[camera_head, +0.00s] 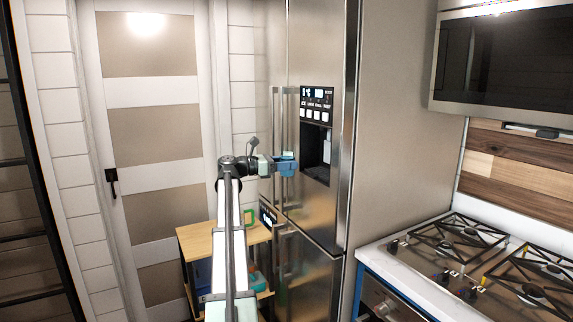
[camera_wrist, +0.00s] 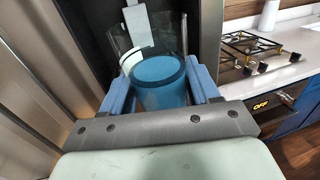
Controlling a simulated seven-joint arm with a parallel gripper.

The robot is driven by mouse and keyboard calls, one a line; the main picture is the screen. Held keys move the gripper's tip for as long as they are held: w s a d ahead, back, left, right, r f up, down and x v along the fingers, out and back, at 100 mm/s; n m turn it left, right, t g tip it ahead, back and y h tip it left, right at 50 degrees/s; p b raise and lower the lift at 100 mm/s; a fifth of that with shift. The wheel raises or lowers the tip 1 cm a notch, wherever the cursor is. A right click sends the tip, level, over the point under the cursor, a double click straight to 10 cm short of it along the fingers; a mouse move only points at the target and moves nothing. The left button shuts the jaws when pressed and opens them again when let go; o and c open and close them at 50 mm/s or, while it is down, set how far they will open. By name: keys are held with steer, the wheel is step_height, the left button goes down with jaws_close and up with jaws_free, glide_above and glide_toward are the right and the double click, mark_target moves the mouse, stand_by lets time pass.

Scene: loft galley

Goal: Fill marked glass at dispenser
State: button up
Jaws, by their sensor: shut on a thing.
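In the wrist view, my gripper (camera_wrist: 160,84) is shut on a glass (camera_wrist: 161,97), one blue finger on each side of it. The glass's lower part looks blue and clear walls seem to rise above it. I cannot tell whether the blue is liquid or colouring. The glass is at the opening of the dark dispenser recess, under or just in front of a pale lever (camera_wrist: 138,22). In the head view, my gripper (camera_head: 287,165) is at the left of the fridge dispenser (camera_head: 316,140); the glass cannot be made out there.
The steel fridge (camera_head: 312,220) has vertical door handles (camera_head: 275,140) close to my gripper. A wooden shelf cart (camera_head: 197,240) stands below my arm. A gas hob (camera_head: 460,250) is on the counter at right, with an oven (camera_head: 375,295) below it.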

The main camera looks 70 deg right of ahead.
mark_target(328, 157)
steer(key=shift+s+d, duration=0.1)
steer(key=shift+w+d+x, duration=0.25)
steer(key=shift+d+x, duration=0.15)
steer(key=shift+x, duration=1.7)
steer(key=shift+w+d+x, duration=0.25)
steer(key=shift+d+x, duration=0.15)
steer(key=shift+x, duration=1.7)
steer(key=shift+w+d+x, duration=0.25)
steer(key=shift+d+x, duration=0.15)
steer(key=shift+x, duration=1.7)
steer(key=shift+s+d, duration=0.5)
steer(key=shift+d, duration=0.05)
steer(key=shift+w+a, duration=0.15)
steer(key=shift+s+a+v, duration=0.1)
steer(key=shift+a+v, duration=0.05)
steer(key=shift+v, duration=0.6)
steer(key=shift+s+a+v, duration=0.1)
steer(key=shift+a+v, duration=0.05)
steer(key=shift+v, duration=0.6)
steer(key=shift+s+a+v, duration=0.1)
steer(key=shift+a+v, duration=0.05)
steer(key=shift+v, duration=0.6)
